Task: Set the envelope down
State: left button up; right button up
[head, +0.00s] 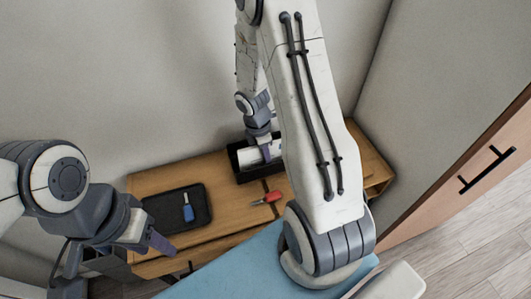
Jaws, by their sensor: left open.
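My left gripper (135,248) is open at the lower left, in front of the wooden table; it looks empty. My right arm reaches down from the top, and its gripper (265,150) is over a black open box (242,166) at the back of the table. A white piece (250,155) shows at the box beside the right gripper's fingers. It may be the envelope, but I cannot tell for sure. The fingertips are partly hidden, so I cannot tell whether they grip it.
A light blue surface (240,268) is in front. A wooden cabinet (490,165) with a black handle stands right. Walls close in behind.

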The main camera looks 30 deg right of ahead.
jog(key=shift+r, duration=0.1)
jog(key=shift+r, duration=0.35)
jog(key=r, duration=0.3)
jog(key=a+r+p, duration=0.1)
jog(key=r, duration=0.6)
jog(key=shift+w+a+r+p, duration=0.2)
jog(key=shift+w+a+p, duration=0.1)
jog(key=shift+p, duration=0.1)
jog(key=shift+a+r, duration=0.15)
jog(key=shift+r, duration=0.35)
jog(key=s+a+r+m, duration=0.1)
jog(key=a+r, duration=0.1)
jog(key=a, duration=0.3)
jog(key=s+a+r+m, duration=0.1)
jog(key=s+a+r, duration=0.1)
jog(key=a, duration=0.2)
jog(key=s+a+r+m+y, duration=0.1)
jog(key=s+a+r+m, duration=0.1)
jog(key=s+a, duration=0.5)
jog(key=s+a+r+m+y, duration=0.1)
jog(key=s+a+r+m, duration=0.2)
jog(key=s+a, duration=0.4)
jog(key=shift+s+m+y, duration=0.4)
jog(key=shift+s, duration=0.55)
